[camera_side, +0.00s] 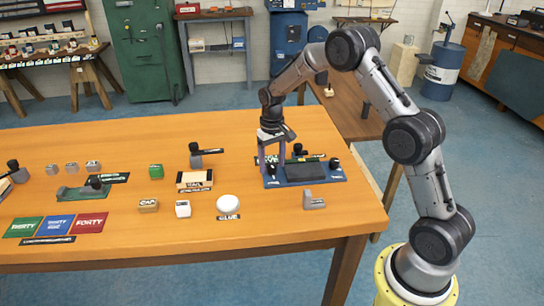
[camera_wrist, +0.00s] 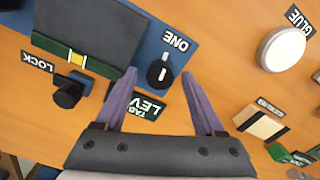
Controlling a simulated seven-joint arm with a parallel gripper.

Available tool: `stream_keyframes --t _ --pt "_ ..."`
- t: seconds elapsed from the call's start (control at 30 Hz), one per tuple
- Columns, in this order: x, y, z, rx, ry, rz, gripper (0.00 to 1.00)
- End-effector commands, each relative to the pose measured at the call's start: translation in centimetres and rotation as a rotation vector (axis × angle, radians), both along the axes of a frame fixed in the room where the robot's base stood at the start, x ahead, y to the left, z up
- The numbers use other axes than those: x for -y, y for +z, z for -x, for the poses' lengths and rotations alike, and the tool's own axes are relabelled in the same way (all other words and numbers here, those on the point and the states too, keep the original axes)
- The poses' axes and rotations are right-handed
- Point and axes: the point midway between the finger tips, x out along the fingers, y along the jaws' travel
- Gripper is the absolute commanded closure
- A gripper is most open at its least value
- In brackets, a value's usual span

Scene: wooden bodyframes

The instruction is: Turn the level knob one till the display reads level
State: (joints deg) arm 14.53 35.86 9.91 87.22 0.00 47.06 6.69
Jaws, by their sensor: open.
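The knob labelled ONE (camera_wrist: 159,75) is a round black knob with a white mark, on a blue board (camera_wrist: 184,52). In the wrist view it lies between the tips of my gripper's two purple fingers (camera_wrist: 160,76), with a gap on both sides. My gripper (camera_side: 271,161) is open, pointing down at the left end of the blue board (camera_side: 318,180). The knob is mostly hidden there. A green strip with a yellow and white segment (camera_wrist: 78,59) lies along a dark grey plate (camera_wrist: 88,30). A LEVEL label (camera_wrist: 149,106) is partly covered by a finger.
A black knob (camera_wrist: 69,93) near a LOCK label (camera_wrist: 37,62) is left of my gripper. A white GLUE disc (camera_side: 228,203), a grey block (camera_side: 314,201) and a wooden block (camera_side: 195,181) stand nearby.

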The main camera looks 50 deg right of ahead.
Motion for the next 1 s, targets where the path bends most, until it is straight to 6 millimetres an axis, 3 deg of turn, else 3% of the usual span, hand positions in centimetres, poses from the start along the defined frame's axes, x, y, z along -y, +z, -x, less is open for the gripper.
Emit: stream_keyframes --t 0.17,0.63,0.8,1.0 --pt "0.0 1.8 -0.1 0.006 0.000 0.001 0.29" --pt "0.0 11.3 -0.1 0.006 0.000 0.001 0.29" --pt "0.0 13.2 -0.1 0.004 0.000 0.001 0.29" --pt "0.0 13.8 0.0 0.002 0.000 0.001 0.29"
